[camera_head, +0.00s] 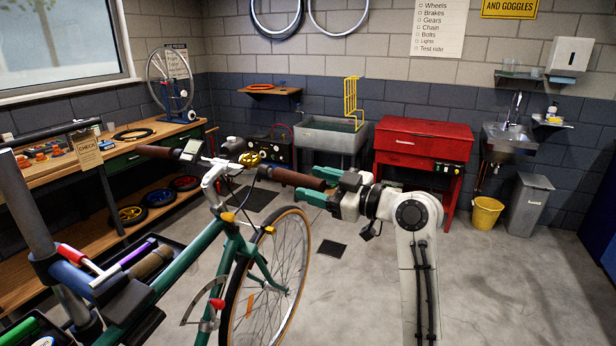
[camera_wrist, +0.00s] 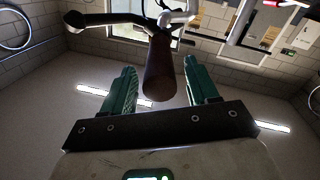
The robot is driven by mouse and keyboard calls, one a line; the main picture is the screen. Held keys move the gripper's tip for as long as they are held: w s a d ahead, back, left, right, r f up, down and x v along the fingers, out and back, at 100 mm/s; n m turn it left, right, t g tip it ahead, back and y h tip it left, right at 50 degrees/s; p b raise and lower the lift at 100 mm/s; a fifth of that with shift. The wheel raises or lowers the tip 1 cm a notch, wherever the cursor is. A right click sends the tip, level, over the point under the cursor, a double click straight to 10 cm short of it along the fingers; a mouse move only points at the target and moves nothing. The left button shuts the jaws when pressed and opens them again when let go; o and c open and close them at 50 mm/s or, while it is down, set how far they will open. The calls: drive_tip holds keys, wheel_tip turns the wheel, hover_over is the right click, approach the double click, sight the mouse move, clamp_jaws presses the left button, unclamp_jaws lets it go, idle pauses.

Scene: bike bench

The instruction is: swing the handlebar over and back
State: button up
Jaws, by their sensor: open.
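The handlebar (camera_head: 216,172) of a green bike (camera_head: 205,245) shows in the head view, with brown grips at both ends. Its right-hand grip (camera_head: 298,179) points toward my gripper (camera_head: 322,187), whose green fingers are open at the grip's end. In the wrist view the brown grip (camera_wrist: 160,75) reaches in between the two open fingers of my gripper (camera_wrist: 157,88), with a gap on each side. The handlebar's middle and other end appear above it there. The front wheel (camera_head: 268,275) stands below the handlebar.
A wooden workbench (camera_head: 100,165) with wheels and parts runs along the left wall. A tool tray (camera_head: 150,262) and stand post (camera_head: 30,215) are at the near left. A red cabinet (camera_head: 420,140), grey sink and yellow bucket (camera_head: 486,212) stand at the back.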

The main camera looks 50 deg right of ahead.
drive_tip(key=shift+w+a, duration=0.2)
drive_tip(key=shift+w, duration=0.9)
drive_tip(key=shift+c, duration=0.4)
clamp_jaws()
